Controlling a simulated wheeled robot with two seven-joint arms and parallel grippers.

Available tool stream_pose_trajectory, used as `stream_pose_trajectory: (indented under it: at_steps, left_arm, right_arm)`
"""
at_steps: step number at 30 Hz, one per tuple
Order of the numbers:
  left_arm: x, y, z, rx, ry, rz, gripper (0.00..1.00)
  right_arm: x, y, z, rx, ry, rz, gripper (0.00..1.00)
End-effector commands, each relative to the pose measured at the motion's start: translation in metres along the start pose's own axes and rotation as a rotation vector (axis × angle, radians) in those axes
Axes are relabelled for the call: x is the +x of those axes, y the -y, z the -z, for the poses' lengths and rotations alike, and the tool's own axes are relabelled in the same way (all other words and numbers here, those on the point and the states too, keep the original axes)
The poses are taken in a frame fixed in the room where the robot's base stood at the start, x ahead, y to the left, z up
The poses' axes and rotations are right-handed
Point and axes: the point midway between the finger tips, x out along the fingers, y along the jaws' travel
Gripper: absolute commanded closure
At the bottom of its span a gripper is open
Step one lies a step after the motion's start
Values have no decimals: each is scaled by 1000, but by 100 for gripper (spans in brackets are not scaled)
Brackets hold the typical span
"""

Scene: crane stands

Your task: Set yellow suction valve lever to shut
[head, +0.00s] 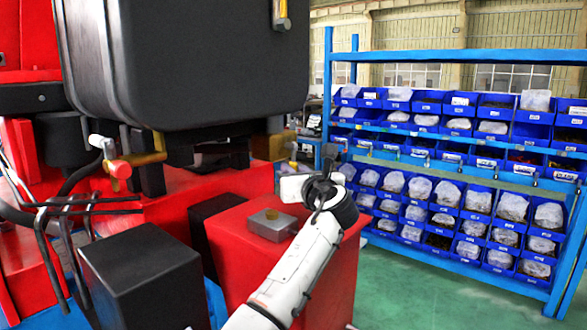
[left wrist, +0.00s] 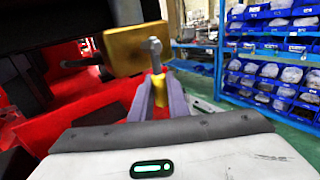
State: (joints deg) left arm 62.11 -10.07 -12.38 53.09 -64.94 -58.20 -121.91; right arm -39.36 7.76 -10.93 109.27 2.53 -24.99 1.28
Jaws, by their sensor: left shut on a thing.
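My left gripper (left wrist: 158,92) is shut on the yellow lever (left wrist: 164,103), seen between its two purple-grey fingers in the left wrist view, with some red beside it. A brass-yellow valve body (left wrist: 124,48) with a grey rounded stem (left wrist: 152,47) sits just beyond the fingertips. In the head view my left gripper (head: 293,186) is at the end of the white arm, above the red block, and its fingers are mostly hidden. The valve body (head: 272,147) shows partly behind it, with the grey stem (head: 293,150). My right gripper is not in view.
A large black tank (head: 190,65) hangs over the red machine. A red block (head: 235,240) with a grey plate (head: 272,225) and a black box (head: 145,285) stand near the arm. Blue shelving (head: 450,55) with bins is at right. Green floor (head: 420,290) is clear.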

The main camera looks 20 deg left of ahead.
Motion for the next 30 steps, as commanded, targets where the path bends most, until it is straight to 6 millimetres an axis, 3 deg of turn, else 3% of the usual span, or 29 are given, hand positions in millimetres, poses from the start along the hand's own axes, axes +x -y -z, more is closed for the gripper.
stream_pose_trajectory:
  at_steps: [4, 11, 20, 21, 24, 30]
  left_arm:
    - [-3, -5, -8, 80, -55, -1, 100]
    - [-6, -10, -2, 180, -120, -1, 100]
    - [-7, -10, -3, 186, -124, 0, 100]
    - [-7, -10, -3, 186, -123, 0, 80]
    - [-7, -10, -2, 186, -124, 0, 66]
    - [-7, -10, -2, 186, -124, 0, 66]
  right_arm:
    - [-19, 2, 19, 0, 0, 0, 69]
    - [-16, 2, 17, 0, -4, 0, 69]
    - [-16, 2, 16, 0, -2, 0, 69]
    - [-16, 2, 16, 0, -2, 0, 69]
    - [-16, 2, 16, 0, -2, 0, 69]
    - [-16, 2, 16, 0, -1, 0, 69]
